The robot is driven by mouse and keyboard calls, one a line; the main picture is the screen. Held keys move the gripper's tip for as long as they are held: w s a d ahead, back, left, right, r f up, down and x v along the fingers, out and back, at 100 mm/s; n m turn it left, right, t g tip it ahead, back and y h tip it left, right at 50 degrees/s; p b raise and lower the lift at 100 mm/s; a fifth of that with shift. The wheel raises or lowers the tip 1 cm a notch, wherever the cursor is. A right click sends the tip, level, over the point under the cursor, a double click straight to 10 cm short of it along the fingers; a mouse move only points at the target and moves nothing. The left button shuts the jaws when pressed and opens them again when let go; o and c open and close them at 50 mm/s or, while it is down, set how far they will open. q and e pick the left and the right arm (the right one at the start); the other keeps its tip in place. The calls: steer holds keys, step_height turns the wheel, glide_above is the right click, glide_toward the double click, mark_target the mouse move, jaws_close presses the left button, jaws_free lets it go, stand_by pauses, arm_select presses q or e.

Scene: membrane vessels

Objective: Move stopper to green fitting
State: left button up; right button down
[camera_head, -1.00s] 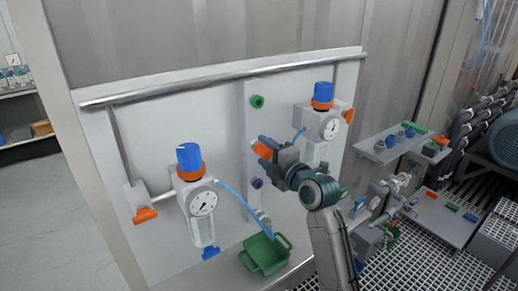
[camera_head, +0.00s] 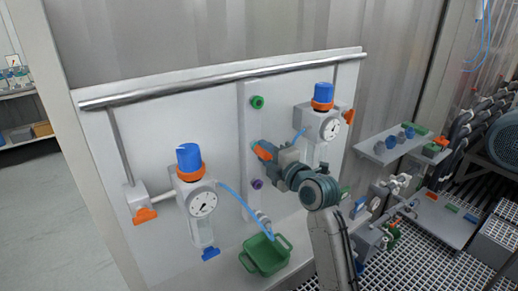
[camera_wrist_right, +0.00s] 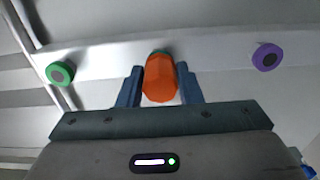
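The orange stopper (camera_wrist_right: 160,80) sits between the fingers of my right gripper (camera_wrist_right: 160,86) in the right wrist view, with a finger close against each side. The right gripper (camera_head: 260,151) and stopper (camera_head: 264,153) also show in the head view, at the middle of the vertical strip on the panel. The green fitting (camera_head: 257,102) is above them on that strip, apart from the stopper. It is at the left in the wrist view (camera_wrist_right: 60,73). Whatever lies behind the stopper is mostly hidden; a small greenish edge shows past it. My left gripper is not in view.
A purple fitting (camera_head: 257,184) sits lower on the strip. Two blue-topped gauge units (camera_head: 202,203) (camera_head: 328,126) flank it, with a light blue hose on the left one. A green bin (camera_head: 265,255) stands below. A metal rail (camera_head: 225,78) crosses the panel top.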

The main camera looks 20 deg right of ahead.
mark_target(268, 159)
steer(key=shift+s+f, duration=0.1)
steer(key=shift+s, duration=0.05)
steer(key=shift+v, duration=2.9)
steer(key=shift+s+f, duration=0.1)
steer(key=shift+f, duration=0.2)
steer(key=s+f+m+t+h, duration=0.1)
steer(key=s+f+m+h, duration=0.3)
steer(key=s+f, duration=1.2)
steer(key=shift+s+f+h, duration=0.4)
steer(key=shift+f+h, duration=0.05)
steer(key=shift+h, duration=0.65)
